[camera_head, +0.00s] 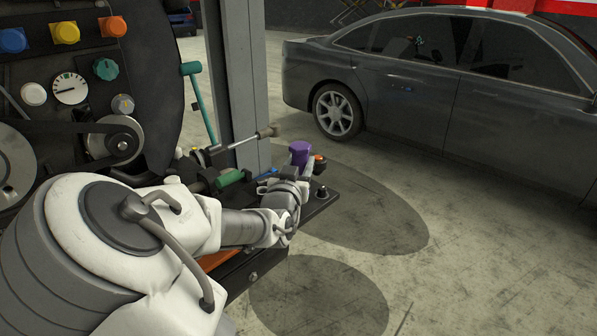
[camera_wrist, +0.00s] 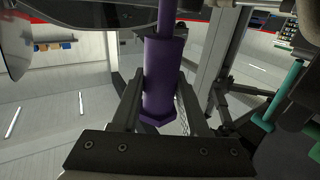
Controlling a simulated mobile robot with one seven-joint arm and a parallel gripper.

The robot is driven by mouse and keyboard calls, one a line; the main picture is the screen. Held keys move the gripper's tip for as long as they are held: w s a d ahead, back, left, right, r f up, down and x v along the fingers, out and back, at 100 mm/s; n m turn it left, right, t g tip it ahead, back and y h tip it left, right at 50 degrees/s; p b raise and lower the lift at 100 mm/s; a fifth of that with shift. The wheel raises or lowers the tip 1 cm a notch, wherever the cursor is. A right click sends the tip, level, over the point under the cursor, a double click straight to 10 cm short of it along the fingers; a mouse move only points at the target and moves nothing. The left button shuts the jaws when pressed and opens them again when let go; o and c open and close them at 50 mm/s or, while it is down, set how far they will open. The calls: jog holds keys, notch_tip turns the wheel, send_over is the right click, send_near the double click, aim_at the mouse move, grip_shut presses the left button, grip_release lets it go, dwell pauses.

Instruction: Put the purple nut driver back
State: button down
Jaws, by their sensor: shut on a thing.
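The purple nut driver (camera_wrist: 161,75) is in my gripper (camera_wrist: 160,97) in the wrist view, with its purple handle between the two dark fingers. Its upper end meets a dark shape at the top of the wrist view, and I cannot tell whether they touch. In the head view the purple handle (camera_head: 299,152) stands above the right end of the dark bench. My gripper (camera_head: 303,172) is largely hidden there behind my own wrist.
A dark tool bench (camera_head: 322,206) carries a green-handled tool (camera_head: 230,178) and other small items. A teal lever (camera_head: 198,100) and a machine panel (camera_head: 70,60) stand at the left, near a grey post (camera_head: 240,75). A grey car (camera_head: 440,90) is beyond open floor.

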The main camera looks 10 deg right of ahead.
jog(key=shift+f, duration=0.95)
jog(key=shift+f, duration=0.1)
jog(key=shift+f, duration=0.3)
jog(key=shift+c, duration=2)
grip_release()
jog(key=shift+r, duration=0.1)
jog(key=shift+r, duration=0.1)
jog(key=p+v, duration=0.5)
jog(key=v, duration=1.2)
jog(key=shift+s+f, duration=0.15)
jog(key=shift+f, duration=0.1)
